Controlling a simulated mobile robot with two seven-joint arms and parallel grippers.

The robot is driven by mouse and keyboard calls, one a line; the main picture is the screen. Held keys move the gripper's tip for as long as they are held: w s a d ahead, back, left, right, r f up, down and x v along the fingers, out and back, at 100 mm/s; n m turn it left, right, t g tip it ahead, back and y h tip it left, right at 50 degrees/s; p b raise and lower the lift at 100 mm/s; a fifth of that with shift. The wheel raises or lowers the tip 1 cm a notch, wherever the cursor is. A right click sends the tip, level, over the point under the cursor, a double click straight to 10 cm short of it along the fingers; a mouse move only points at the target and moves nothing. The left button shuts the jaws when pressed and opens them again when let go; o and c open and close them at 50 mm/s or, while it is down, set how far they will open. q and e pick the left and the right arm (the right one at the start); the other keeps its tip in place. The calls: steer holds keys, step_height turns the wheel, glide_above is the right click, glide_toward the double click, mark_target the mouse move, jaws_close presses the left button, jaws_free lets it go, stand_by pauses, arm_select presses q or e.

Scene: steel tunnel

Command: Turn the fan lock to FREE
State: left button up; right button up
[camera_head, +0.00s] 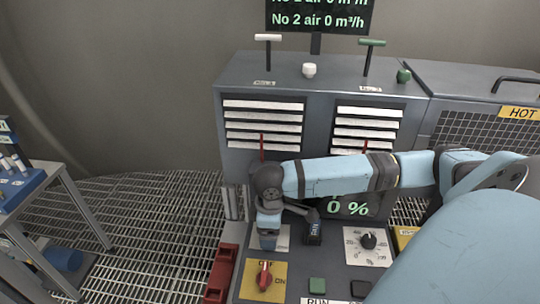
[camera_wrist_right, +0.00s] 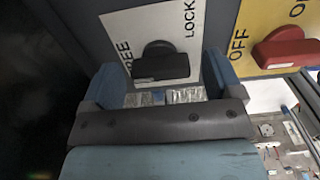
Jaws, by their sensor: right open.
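The fan lock is a black knob (camera_wrist_right: 160,66) on a white plate (camera_wrist_right: 180,22) marked FREE and LOCK in the right wrist view. FREE is at the left of the knob and LOCK at its upper right. I cannot tell which word the knob points to. My right gripper (camera_wrist_right: 163,78) is open, with one blue finger on each side of the knob; contact is not clear. In the head view the right gripper (camera_head: 268,238) points down over the console, hiding the knob and much of the white plate (camera_head: 283,238). My left gripper is not in view.
A red switch (camera_head: 264,276) on a yellow OFF/ON plate (camera_head: 245,284) is close to the gripper. A green button (camera_head: 317,285) and a black dial (camera_head: 368,240) are further right. My right arm crosses in front of the vented cabinet (camera_head: 320,75). A side table (camera_head: 68,185) stands left.

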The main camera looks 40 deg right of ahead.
step_height(320, 180, up, 14)
steer(key=b, duration=0.1)
stand_by(0.4)
steer(key=shift+f, duration=0.1)
stand_by(0.4)
